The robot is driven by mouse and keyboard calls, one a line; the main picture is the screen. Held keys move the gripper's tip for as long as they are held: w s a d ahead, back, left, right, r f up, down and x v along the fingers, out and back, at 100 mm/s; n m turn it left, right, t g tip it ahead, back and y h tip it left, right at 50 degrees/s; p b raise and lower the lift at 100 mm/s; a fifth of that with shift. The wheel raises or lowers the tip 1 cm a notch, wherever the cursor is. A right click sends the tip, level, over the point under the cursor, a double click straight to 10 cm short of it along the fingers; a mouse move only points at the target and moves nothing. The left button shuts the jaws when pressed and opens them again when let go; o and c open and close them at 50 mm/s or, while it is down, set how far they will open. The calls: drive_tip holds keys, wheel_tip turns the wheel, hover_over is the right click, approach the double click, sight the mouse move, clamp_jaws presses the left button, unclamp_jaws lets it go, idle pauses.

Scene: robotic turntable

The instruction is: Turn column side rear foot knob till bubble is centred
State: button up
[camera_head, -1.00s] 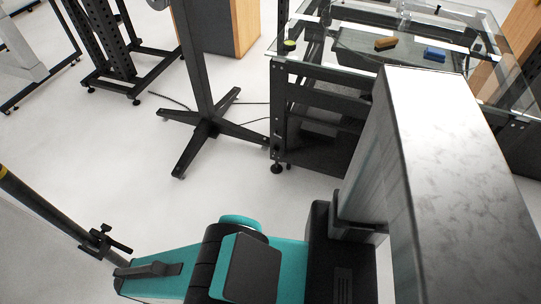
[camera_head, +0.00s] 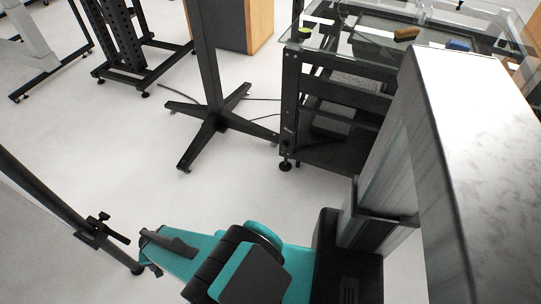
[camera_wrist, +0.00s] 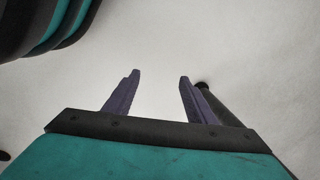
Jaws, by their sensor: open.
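The glass-topped black table frame (camera_head: 291,100) stands at upper right. A small round yellow-green piece, apparently the bubble level (camera_head: 305,31), sits on its near left corner; its bubble is too small to read. A dark levelling foot with a knob (camera_head: 285,164) is under the table's near left leg, on the floor. Other feet are mostly hidden. My gripper (camera_wrist: 158,78) is open and empty above pale floor in the wrist view, its two purple fingers apart. No foot knob lies between the fingers. In the head view the fingers cannot be made out.
A black column stand with a cross-shaped base (camera_head: 215,121) stands left of the table, with cables on the floor. A dark slanted pole with a clamp (camera_head: 100,232) is at lower left. A dark rod (camera_wrist: 217,106) lies behind the right finger. Open floor lies in the middle.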

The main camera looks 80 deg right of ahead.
drive_tip(key=w+d+f+m+t+h+b, duration=0.2)
drive_tip(key=w+d+f+m+b, duration=0.15)
drive_tip(key=d+m, duration=0.45)
drive_tip(key=w+d+f+m+t+h+b, duration=0.2)
drive_tip(key=w+d+m+t+b, duration=0.15)
drive_tip(key=d, duration=0.85)
drive_tip(key=s+d+m+h+b, duration=0.3)
drive_tip(key=d+m, duration=0.2)
drive_tip(key=d, duration=0.4)
drive_tip(key=s+d+m+h+b, duration=0.25)
drive_tip(key=d+m, duration=0.25)
drive_tip(key=d, duration=0.4)
drive_tip(key=s+d+m+g+h+b, duration=0.4)
drive_tip(key=s+d+m+h+b, duration=0.2)
drive_tip(key=s+d+m, duration=0.7)
drive_tip(key=s+d+r+m+g+h+b, duration=0.1)
drive_tip(key=s+d+m+g+b, duration=0.1)
drive_tip(key=s, duration=0.8)
drive_tip(key=s+d+r+m+g+h+b, duration=0.1)
drive_tip(key=s+d+m+g, duration=0.3)
drive_tip(key=s, duration=0.6)
drive_tip(key=d+m+h+b, duration=0.1)
drive_tip(key=d+m, duration=0.1)
drive_tip(key=m, duration=0.1)
drive_tip(key=shift+s+d+r+b, duration=0.15)
drive_tip(key=shift+s+d+b, duration=0.05)
drive_tip(key=shift+b, duration=0.2)
